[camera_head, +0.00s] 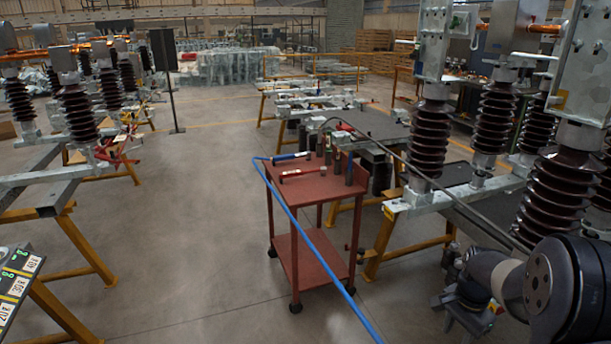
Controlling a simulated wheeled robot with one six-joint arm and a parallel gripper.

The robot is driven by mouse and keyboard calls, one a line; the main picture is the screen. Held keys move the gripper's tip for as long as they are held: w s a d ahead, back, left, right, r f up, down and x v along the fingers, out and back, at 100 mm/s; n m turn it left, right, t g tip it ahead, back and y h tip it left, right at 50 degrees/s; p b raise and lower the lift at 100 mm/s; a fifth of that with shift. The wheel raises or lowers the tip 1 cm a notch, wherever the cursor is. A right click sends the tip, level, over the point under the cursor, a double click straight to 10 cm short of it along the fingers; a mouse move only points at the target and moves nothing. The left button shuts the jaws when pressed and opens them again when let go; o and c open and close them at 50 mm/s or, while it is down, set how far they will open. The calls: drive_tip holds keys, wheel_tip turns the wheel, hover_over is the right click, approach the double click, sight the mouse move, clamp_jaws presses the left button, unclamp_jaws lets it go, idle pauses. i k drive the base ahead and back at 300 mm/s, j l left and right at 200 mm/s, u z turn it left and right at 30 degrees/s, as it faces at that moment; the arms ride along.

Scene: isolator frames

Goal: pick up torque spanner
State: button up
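A red cart (318,205) on wheels stands in the middle of the head view. On its top lie two long tools, one with a blue handle (287,157) and one with red ends (304,172). Either could be the torque spanner; I cannot tell which. My gripper (463,309) is at the lower right, at the end of my arm, well apart from the cart and lower in the picture. Its fingers are small and unclear, so I cannot see whether it is open or shut.
Several dark upright cylinders (349,172) stand at the cart top's right side. A blue hose (320,254) runs from the cart to the front. Brown insulators (430,145) on yellow-legged frames stand close at right, others (77,112) at left. The floor left of the cart is clear.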

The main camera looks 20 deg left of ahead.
sight(323, 170)
drive_tip(key=i+j, duration=0.35)
drive_tip(key=j, duration=0.15)
drive_tip(key=i+j, duration=0.65)
drive_tip(key=j, duration=0.3)
drive_tip(key=i+j+z, duration=0.1)
drive_tip(key=i+j, duration=0.25)
drive_tip(key=j, duration=0.15)
drive_tip(key=i+j, duration=0.35)
drive_tip(key=j, duration=0.15)
drive_tip(key=i+j, duration=0.3)
drive_tip(key=j, duration=0.2)
drive_tip(key=i+j, duration=0.35)
drive_tip(key=j, duration=0.15)
drive_tip(key=i+j, duration=0.3)
drive_tip(key=j, duration=0.25)
drive_tip(key=l+z, duration=0.05)
